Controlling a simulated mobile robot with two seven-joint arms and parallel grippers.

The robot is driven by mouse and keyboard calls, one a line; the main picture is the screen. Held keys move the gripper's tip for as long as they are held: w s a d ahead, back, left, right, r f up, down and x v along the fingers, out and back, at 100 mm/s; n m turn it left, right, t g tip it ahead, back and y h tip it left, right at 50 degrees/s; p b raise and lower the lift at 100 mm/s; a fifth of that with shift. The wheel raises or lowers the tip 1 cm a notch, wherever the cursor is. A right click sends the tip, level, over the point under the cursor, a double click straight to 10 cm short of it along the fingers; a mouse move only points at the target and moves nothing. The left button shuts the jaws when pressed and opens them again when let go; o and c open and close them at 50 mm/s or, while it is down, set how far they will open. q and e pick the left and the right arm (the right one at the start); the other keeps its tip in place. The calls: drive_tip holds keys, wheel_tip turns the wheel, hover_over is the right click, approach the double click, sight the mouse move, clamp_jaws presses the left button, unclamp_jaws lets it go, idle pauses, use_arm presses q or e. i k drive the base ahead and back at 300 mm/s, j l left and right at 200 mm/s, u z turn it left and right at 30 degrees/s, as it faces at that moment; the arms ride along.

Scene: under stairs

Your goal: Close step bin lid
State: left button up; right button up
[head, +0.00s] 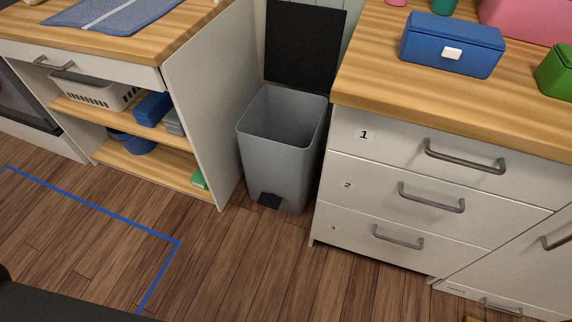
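The grey step bin (273,150) stands on the wood floor in the gap between two cabinets. Its black lid (304,46) is open and stands upright at the back of the bin. The inside of the bin shows and looks empty. A black pedal (269,200) sticks out at the bottom front. Neither of my grippers is in view. A dark shape at the lower left corner may be part of my body.
A drawer cabinet (408,186) with a wooden top stands right of the bin. An open-shelf cabinet (205,110) stands left. A blue box (451,44) sits on the right top. The floor (235,265) before the bin is clear; blue tape marks it at left.

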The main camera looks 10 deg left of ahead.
sight(303, 42)
drive_tip(key=i+j+z, duration=0.1)
drive_tip(key=z, duration=0.3)
drive_tip(key=i+j+z, duration=0.1)
drive_tip(key=z, duration=0.35)
drive_tip(key=j+z, duration=0.25)
drive_tip(key=z, duration=0.15)
drive_tip(key=i+j+z, duration=0.1)
drive_tip(key=j+z, duration=0.3)
drive_tip(key=j, duration=1.35)
drive_tip(key=z, duration=0.05)
